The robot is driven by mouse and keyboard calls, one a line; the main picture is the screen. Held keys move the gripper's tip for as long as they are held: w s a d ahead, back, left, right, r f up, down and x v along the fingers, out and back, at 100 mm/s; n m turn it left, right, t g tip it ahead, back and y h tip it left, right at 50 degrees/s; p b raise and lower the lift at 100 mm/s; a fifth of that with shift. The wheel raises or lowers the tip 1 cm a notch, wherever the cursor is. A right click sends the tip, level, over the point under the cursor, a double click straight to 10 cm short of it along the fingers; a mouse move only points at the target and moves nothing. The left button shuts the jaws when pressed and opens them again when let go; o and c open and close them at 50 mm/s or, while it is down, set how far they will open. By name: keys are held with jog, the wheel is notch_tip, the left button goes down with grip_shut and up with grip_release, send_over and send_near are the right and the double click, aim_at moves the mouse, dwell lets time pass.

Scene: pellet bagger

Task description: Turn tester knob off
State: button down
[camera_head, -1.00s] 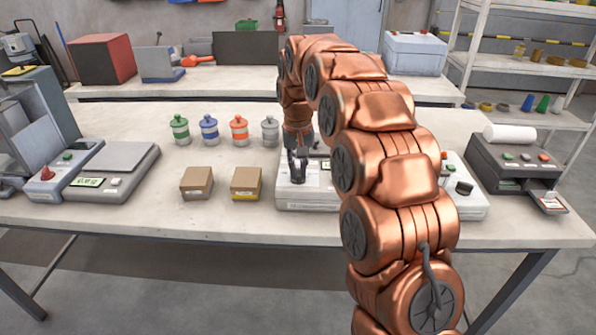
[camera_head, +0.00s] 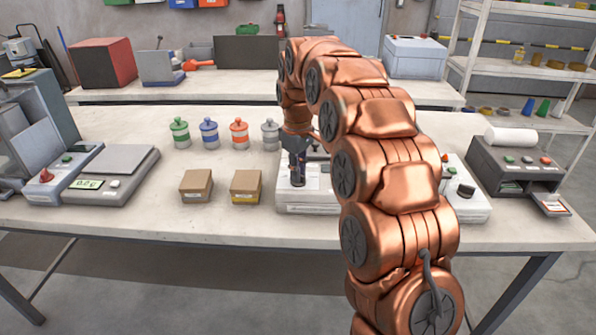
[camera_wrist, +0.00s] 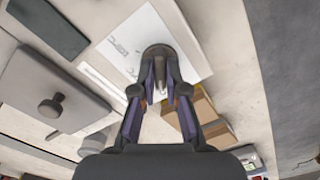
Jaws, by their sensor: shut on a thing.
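The tester is a pale, low box (camera_head: 308,208) on the front table, partly hidden behind my arm. Its white top panel (camera_wrist: 188,28) with printed marks shows in the wrist view. A dark grey knob (camera_wrist: 158,50) with a raised ridge stands on that panel. My gripper (camera_head: 297,178) points down over the left part of the box. In the wrist view my gripper (camera_wrist: 160,90) has its two fingers closed in on either side of the knob, holding it. The exact contact and the knob's setting are hard to make out.
Two cardboard boxes (camera_head: 196,185) (camera_head: 246,186) stand just left of the tester. Several lidded canisters (camera_head: 239,134) stand behind them. A scale (camera_head: 112,175) is at the left. A unit with a black knob (camera_head: 465,190) and a printer (camera_head: 515,170) are at the right.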

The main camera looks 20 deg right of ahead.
jog(key=shift+w+a+r+n, duration=0.1)
jog(key=shift+n, duration=0.3)
jog(key=c, duration=1.2)
grip_release()
notch_tip(320, 180, up, 6)
jog(key=shift+r, duration=0.65)
